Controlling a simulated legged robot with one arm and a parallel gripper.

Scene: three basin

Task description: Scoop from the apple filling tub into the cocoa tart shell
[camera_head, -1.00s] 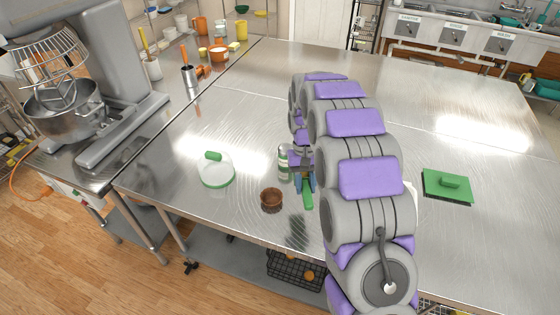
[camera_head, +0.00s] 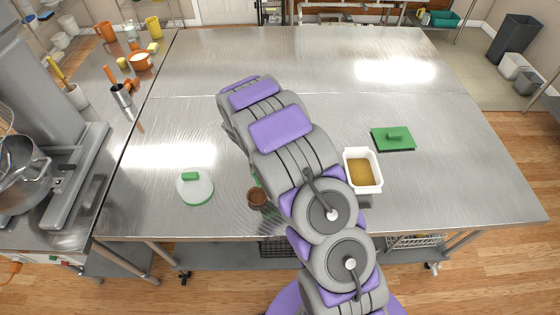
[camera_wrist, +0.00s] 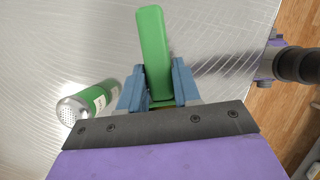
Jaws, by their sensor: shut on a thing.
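The apple filling tub (camera_head: 364,189) is a white rectangular container with amber filling, on the steel table just right of my arm in the head view. The cocoa tart shell (camera_head: 257,197) is a small brown cup left of my arm, near the table's front edge. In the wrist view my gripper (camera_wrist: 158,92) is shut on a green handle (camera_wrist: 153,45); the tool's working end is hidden. In the head view my arm covers the gripper, and only a bit of green shows above the tart shell.
A green-and-silver shaker can (camera_wrist: 88,103) is left of my gripper in the wrist view. A white round item with a green handle (camera_head: 195,188) is left of the tart shell. The table's far half is clear.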

